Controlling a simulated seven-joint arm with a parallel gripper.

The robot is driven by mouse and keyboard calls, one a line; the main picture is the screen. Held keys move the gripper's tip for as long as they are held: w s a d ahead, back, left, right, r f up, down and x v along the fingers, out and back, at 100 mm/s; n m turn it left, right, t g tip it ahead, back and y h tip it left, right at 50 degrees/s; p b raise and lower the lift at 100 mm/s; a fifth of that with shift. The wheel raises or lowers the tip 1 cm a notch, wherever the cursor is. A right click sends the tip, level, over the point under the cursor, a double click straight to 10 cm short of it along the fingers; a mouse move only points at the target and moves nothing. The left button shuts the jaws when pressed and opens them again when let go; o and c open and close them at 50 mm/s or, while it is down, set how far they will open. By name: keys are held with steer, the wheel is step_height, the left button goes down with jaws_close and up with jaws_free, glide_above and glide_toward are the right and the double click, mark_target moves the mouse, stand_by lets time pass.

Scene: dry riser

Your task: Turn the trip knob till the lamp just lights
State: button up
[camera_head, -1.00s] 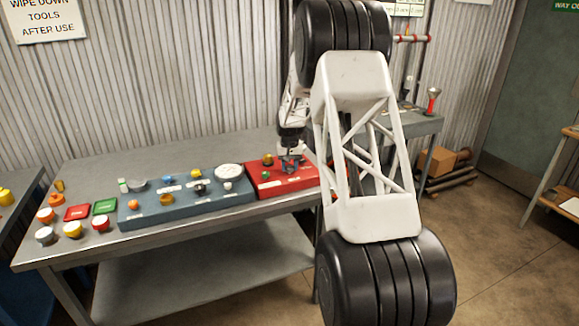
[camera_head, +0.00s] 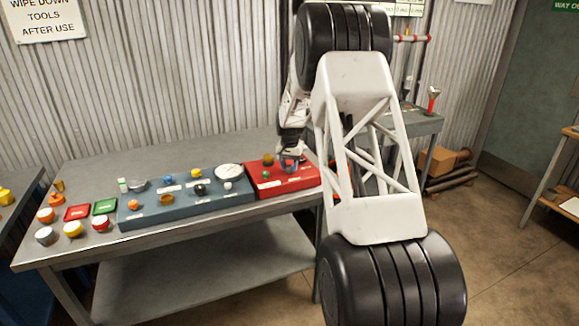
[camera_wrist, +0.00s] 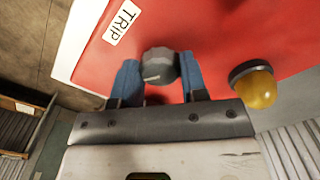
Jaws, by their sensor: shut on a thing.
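The trip knob (camera_wrist: 160,64) is a grey round knob with a pale pointer line, on the red panel (camera_wrist: 205,25) beside a white TRIP label (camera_wrist: 122,22). My gripper (camera_wrist: 160,78) has its blue fingers on either side of the knob and is shut on it. A lamp with an amber dome and dark collar (camera_wrist: 254,84) stands to the right of the knob in the wrist view; I see no clear glow. In the head view my gripper (camera_head: 290,163) is over the red panel (camera_head: 300,183), hiding the knob; the lamp (camera_head: 268,159) is left of it.
A small green part (camera_head: 265,174) sits on the red panel near the lamp. A blue-grey panel (camera_head: 190,210) with several knobs and a white dial (camera_head: 229,170) adjoins it on the left. Several coloured caps lie on the bench's left end. My arm blocks the view to the right.

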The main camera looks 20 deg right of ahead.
mark_target(290, 166)
steer(key=shift+m, duration=0.9)
steer(key=o, duration=0.9)
steer(key=shift+o, duration=0.2)
steer(key=shift+r, duration=0.15)
steer(key=shift+r, duration=3.8)
